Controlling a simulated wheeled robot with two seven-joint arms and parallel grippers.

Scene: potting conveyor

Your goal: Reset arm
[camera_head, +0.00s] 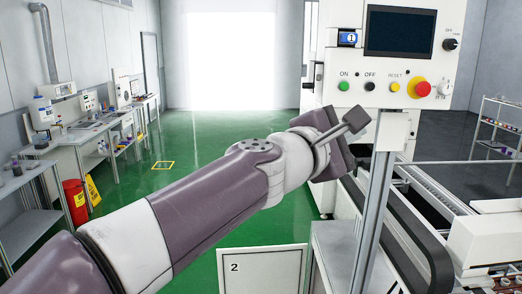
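My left arm (210,195), white and mauve, reaches from the lower left corner up to the middle right of the head view. My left gripper (345,131) is at its end, in front of the control panel (386,45) and below its row of buttons. One grey finger with a flat, squarish tip shows clearly. The other finger cannot be made out, so I cannot tell whether the gripper is open or shut. No held object shows. My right arm and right gripper are not in view.
The panel has a green button (344,86), a black one, a yellow one and a large red button (423,89). A metal post (374,215) stands below it. A conveyor machine (440,200) fills the right. Benches (75,140) line the left; green floor (220,135) is clear behind.

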